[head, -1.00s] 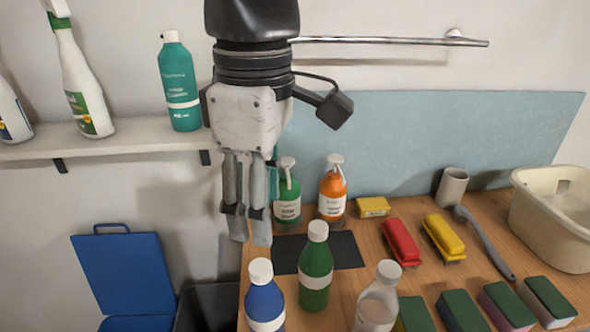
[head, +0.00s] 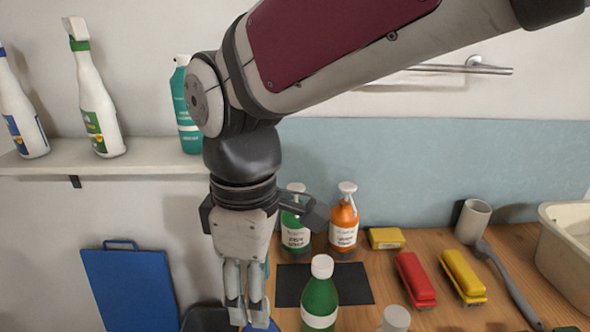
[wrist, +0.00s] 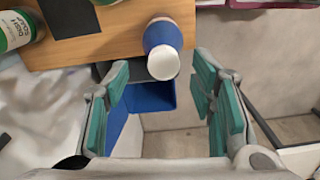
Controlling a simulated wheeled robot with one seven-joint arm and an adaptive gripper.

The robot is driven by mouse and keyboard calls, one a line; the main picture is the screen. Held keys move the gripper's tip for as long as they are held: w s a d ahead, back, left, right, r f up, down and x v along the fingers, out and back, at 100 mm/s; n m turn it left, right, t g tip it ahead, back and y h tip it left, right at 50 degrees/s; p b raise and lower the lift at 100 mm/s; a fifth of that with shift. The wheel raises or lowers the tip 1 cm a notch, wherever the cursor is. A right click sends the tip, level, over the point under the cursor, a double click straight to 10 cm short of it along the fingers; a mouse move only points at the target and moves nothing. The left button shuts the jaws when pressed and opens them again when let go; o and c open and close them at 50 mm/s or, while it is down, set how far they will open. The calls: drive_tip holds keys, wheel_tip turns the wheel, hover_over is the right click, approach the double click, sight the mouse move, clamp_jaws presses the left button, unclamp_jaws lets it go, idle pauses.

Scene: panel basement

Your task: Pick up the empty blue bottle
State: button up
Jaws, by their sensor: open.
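The blue bottle with a white cap (wrist: 163,50) stands near the table edge in the wrist view, seen from above. It lies ahead of my gripper (wrist: 162,110), between the lines of the two spread fingers but beyond their tips. In the head view my gripper (head: 247,318) points down at the lower left of the table, and only a small blue part of the bottle (head: 262,326) shows behind the fingers. The gripper is open and nothing is between its fingers. Whether the bottle is empty cannot be told.
A green bottle (head: 320,298) stands to the right of the blue one, with a white-capped bottle (head: 395,320) farther right. Spray bottles (head: 343,222) stand behind a dark mat (head: 322,284).

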drive_tip(key=f, duration=0.4)
drive_tip(key=shift+s+d+f, duration=0.1)
drive_tip(key=shift+s+f, duration=0.05)
drive_tip(key=shift+s, duration=0.1)
drive_tip(key=shift+c, duration=0.2)
drive_tip(key=c, duration=1)
drive_tip(key=shift+o, duration=0.2)
